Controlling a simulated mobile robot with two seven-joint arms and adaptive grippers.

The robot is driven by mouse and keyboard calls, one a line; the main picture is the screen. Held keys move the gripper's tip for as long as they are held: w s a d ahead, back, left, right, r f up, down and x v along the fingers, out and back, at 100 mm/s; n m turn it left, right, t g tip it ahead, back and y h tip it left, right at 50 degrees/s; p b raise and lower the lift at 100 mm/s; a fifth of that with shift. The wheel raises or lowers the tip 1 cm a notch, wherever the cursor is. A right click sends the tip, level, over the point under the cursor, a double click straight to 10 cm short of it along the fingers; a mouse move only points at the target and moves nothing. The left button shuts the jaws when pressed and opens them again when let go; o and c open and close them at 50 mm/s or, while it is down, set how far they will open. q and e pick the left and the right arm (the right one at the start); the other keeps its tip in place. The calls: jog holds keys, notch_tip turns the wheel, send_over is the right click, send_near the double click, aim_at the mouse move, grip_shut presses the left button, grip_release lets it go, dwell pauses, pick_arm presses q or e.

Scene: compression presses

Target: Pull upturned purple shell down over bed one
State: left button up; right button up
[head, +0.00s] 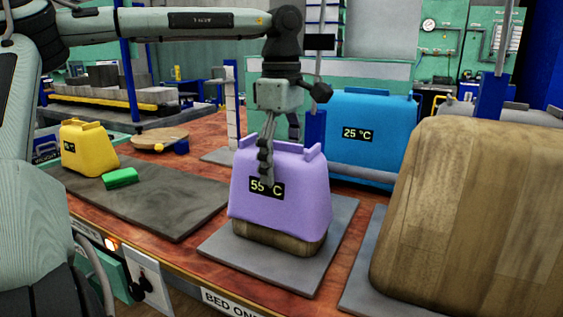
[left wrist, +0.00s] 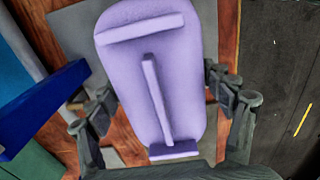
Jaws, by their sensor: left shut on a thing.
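The purple shell (head: 290,195), marked 55 °C, sits upright over a wooden block (head: 275,240); only the block's lower part shows below the shell's rim. The block stands on the grey plate of bed one (head: 265,266), above a partly cut-off "BED ON" label. My left gripper (head: 266,170) reaches down from above and is shut on the shell, with a finger across its labelled front. In the left wrist view, the shell's ridged top (left wrist: 155,75) lies between the two fingers. My right gripper is not in view.
A blue shell (head: 370,130) marked 25 °C stands behind the purple one. A large wooden block (head: 470,210) fills the right side. At left are a yellow shell (head: 88,148), a green block (head: 120,178) and a mostly clear dark plate (head: 150,205).

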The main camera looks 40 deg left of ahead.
pick_arm(q)
jog(key=shift+f+b, duration=0.3)
jog(key=shift+f, duration=0.3)
jog(key=o, duration=1.6)
jog(key=shift+c, duration=0.2)
notch_tip(320, 180, up, 12)
jog(key=shift+r, duration=0.1)
